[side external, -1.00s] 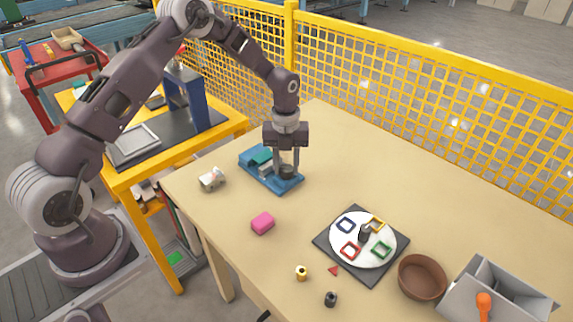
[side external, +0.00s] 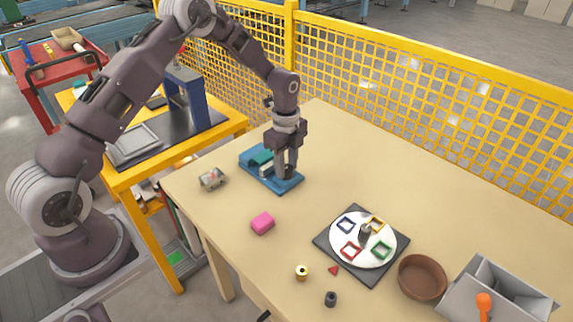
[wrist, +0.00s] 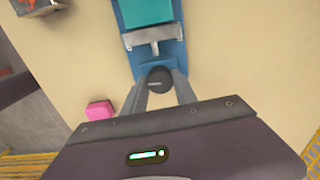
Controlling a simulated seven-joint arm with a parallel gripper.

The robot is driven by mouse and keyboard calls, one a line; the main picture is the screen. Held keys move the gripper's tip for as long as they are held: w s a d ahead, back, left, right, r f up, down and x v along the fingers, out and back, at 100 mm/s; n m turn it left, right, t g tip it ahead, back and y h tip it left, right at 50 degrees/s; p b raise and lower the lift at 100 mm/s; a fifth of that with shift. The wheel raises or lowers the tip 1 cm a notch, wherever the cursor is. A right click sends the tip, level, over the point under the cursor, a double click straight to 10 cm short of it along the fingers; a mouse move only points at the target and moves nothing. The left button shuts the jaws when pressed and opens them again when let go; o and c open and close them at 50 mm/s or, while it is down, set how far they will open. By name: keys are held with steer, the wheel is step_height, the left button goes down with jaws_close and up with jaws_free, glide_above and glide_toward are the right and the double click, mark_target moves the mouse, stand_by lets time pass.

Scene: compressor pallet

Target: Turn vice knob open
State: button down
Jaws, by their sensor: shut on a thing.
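The blue vice (side external: 262,180) lies on the table below my gripper, with a teal block (side external: 260,157) between its jaws. The vice also shows in the wrist view (wrist: 176,56), with its grey movable jaw (wrist: 153,36) and a screw leading to the dark round knob (wrist: 159,79). My gripper (side external: 286,175) points down over the knob end of the vice. In the wrist view its two fingers (wrist: 160,86) are on either side of the knob and shut on it. The fingers partly hide the knob in the side view.
A turntable with coloured frames (side external: 333,254), a brown bowl (side external: 422,278) and a grey bin (side external: 458,303) stand at the right. A yellow mesh fence (side external: 420,95) runs behind the table.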

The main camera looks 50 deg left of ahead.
steer(key=n, duration=1.4)
steer(key=shift+n, duration=0.3)
steer(key=n, duration=0.4)
steer(key=shift+n, duration=0.3)
steer(key=n, duration=0.4)
steer(key=shift+d, duration=0.1)
steer(key=n, duration=0.9)
steer(key=shift+w+n, duration=0.1)
steer(key=shift+n, duration=2.3)
